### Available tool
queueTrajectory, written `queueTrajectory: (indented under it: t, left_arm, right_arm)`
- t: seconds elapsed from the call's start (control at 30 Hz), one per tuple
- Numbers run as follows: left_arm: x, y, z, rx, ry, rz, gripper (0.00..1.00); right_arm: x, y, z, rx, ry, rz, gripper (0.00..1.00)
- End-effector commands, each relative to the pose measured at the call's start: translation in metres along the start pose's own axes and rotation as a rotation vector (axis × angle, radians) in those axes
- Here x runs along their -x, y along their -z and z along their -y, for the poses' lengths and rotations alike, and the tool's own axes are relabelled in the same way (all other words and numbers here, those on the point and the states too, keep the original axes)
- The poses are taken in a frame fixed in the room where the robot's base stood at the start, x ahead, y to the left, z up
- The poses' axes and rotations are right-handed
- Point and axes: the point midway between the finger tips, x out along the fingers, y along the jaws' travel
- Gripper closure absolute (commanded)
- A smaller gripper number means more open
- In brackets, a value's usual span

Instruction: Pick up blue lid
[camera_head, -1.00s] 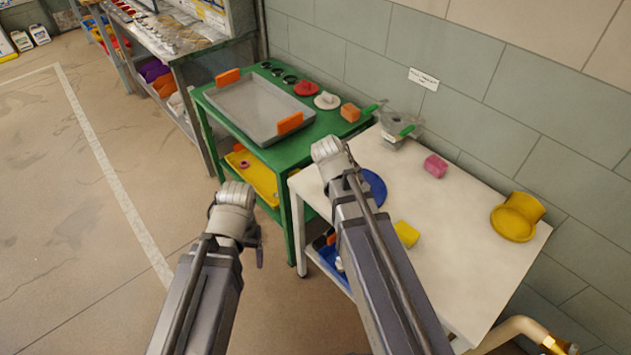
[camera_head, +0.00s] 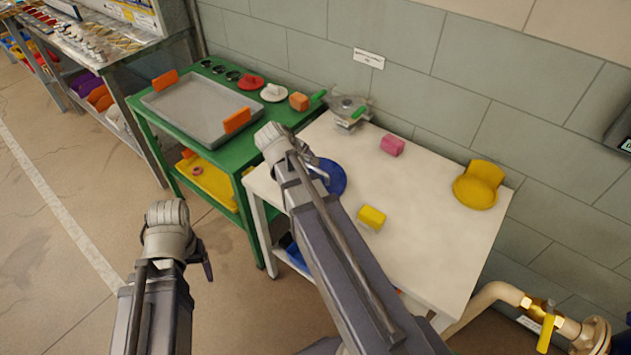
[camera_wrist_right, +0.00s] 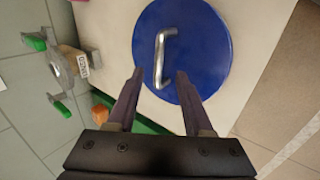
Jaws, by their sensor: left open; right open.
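The blue lid (camera_head: 335,179) is a round disc with a silver bar handle. It lies flat on the white table (camera_head: 440,258), near its left edge, partly hidden by my right arm in the head view. In the right wrist view the blue lid (camera_wrist_right: 205,45) shows almost whole, with its handle (camera_wrist_right: 160,58) upright in the picture. My right gripper (camera_wrist_right: 160,74) is open and empty, its fingertips on either side of the handle's lower part; I cannot tell the height gap. My left gripper (camera_head: 203,260) is open, over the floor left of the table, its fingers mostly hidden.
A yellow block (camera_head: 371,217), a pink block (camera_head: 392,146), a yellow round piece (camera_head: 476,190) and a grey device with green handles (camera_head: 349,110) are on the table. A green cart (camera_head: 165,135) with a grey tray (camera_head: 200,108) adjoins its left. A pipe (camera_head: 490,298) stands at the lower right.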

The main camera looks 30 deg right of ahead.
Motion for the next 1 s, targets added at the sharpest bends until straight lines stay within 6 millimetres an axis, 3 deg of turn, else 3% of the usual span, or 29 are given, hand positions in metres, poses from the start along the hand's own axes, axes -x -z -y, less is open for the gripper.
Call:
queueTrajectory:
  t: [0.4,0.7,1.0]
  left_arm:
    - [-0.041,0.002,-0.004,0.0,0.0,0.0,0.23]
    - [-0.04,0.002,-0.004,0.0,0.0,0.0,0.23]
    - [-0.04,0.002,-0.004,0.0,0.0,0.0,0.23]
  right_arm:
    - [-0.049,0.0,0.001,-0.001,0.001,0.001,0.49]
    - [-0.05,0.0,-0.002,0.0,0.001,0.0,0.5]
    - [-0.05,0.0,-0.001,0.0,0.001,0.0,0.84]
